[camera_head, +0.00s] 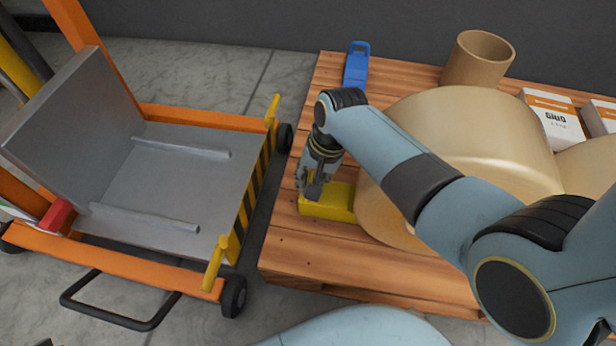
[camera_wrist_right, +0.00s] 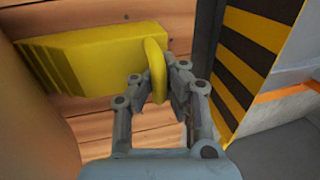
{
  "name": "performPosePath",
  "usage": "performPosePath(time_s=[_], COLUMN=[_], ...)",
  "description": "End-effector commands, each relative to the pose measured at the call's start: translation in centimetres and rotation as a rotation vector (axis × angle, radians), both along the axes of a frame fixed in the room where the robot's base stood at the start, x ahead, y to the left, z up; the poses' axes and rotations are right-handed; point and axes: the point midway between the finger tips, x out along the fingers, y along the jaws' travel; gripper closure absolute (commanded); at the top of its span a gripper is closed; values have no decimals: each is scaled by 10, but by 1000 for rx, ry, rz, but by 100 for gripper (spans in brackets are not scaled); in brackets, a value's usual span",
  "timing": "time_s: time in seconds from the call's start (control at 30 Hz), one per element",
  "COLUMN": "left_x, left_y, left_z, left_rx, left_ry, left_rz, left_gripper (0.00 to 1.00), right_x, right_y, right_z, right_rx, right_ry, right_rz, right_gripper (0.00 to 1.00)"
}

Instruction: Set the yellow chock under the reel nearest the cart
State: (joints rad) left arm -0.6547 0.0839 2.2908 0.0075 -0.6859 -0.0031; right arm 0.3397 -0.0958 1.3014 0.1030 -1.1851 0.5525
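The yellow chock (camera_head: 328,208) lies on the wooden pallet at its cart side, its narrow end at the foot of the large tan reel (camera_head: 470,125). In the right wrist view the chock (camera_wrist_right: 95,65) shows its stepped narrow end beside the tan reel (camera_wrist_right: 25,130); I cannot tell whether they touch. My right gripper (camera_head: 313,190) is at the chock's cart-side end. In the wrist view its fingers (camera_wrist_right: 157,88) close on both sides of the chock's yellow loop handle (camera_wrist_right: 156,65).
The orange cart (camera_head: 125,262) with a grey deck stands left, across a narrow floor gap from the pallet (camera_head: 300,255). A blue chock (camera_head: 357,65) lies at the pallet's back edge. A cardboard tube (camera_head: 478,60), white boxes (camera_head: 553,118) and another tan reel (camera_head: 592,165) are behind and right.

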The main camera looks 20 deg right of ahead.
Motion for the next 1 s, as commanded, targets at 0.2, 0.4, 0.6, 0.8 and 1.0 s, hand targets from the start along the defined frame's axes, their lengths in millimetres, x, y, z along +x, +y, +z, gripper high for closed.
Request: performPosePath(time_s=[0.2,0.4,0.6,0.8,1.0], left_x=[0,0,0,0,-1], left_y=[0,0,0,0,0], left_z=[2,2,2,2,2], left_rx=[0,0,-1,-1,1], left_ry=[11,13,12,12,15], left_rz=[0,0,1,1,-1], left_gripper=[100,100,100,100,100], right_x=[-2,-2,-2,-2,-3], right_y=[-1,-1,-1,-1,-1], right_z=[-2,-3,-3,-3,-3], right_rx=[0,0,0,1,2], right_ry=[-3,-3,-4,-4,-3], right_rz=[1,1,0,0,1], right_gripper=[100,100,85,67,67])
